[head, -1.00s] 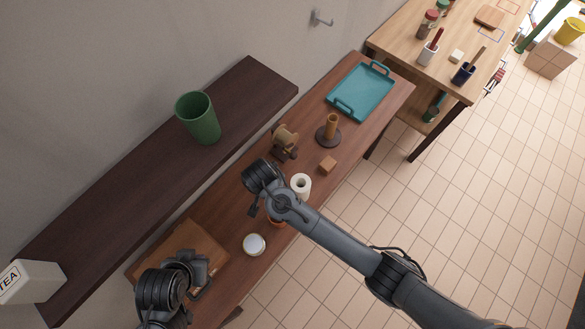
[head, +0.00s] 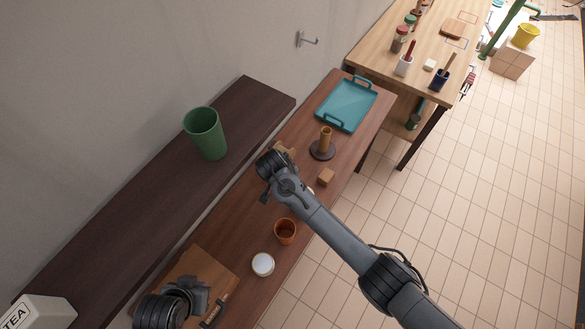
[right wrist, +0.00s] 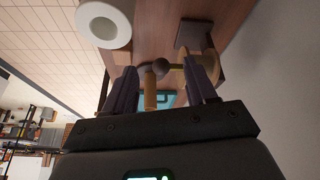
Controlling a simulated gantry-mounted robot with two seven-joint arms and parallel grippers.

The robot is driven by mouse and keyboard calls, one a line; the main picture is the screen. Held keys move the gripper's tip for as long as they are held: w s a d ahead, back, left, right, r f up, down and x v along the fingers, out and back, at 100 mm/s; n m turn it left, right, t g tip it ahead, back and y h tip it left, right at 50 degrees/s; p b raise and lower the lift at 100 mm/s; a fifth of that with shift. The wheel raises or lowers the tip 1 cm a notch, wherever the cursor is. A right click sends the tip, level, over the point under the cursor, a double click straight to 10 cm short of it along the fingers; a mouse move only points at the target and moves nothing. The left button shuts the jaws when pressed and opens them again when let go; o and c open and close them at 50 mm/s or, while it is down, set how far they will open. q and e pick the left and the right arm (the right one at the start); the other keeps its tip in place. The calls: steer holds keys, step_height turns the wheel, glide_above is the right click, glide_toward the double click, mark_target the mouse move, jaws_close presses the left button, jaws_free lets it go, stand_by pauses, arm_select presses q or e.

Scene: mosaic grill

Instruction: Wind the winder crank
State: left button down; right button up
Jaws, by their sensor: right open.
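The winder (head: 285,149) is a brass-coloured piece on the brown bench, mostly hidden behind my right wrist in the head view. In the right wrist view its dark round crank knob (right wrist: 160,68) shows between the finger ends of my right gripper (right wrist: 163,75). The fingers are apart; I cannot tell whether either touches the knob. A yellowish part of the winder (right wrist: 178,77) lies beside the right-hand finger, partly covered. My left gripper (head: 190,297) is over the wooden board at lower left; its finger opening is unclear.
A white roll (right wrist: 103,24) is close to my right gripper. An orange cup (head: 285,231) and white-lidded jar (head: 263,264) stand nearer. A dark shelf (head: 130,205) runs along the wall.

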steer(key=w+d+f, duration=0.1)
steer(key=w, duration=0.1)
steer(key=w+d+f+b, duration=0.1)
steer(key=w+f, duration=0.1)
steer(key=shift+d+f, duration=0.1)
steer(key=shift+f, duration=0.15)
steer(key=shift+w+d+f, duration=0.1)
steer(key=shift+w+f, duration=0.15)
steer(key=shift+f, duration=0.3)
jaws_close()
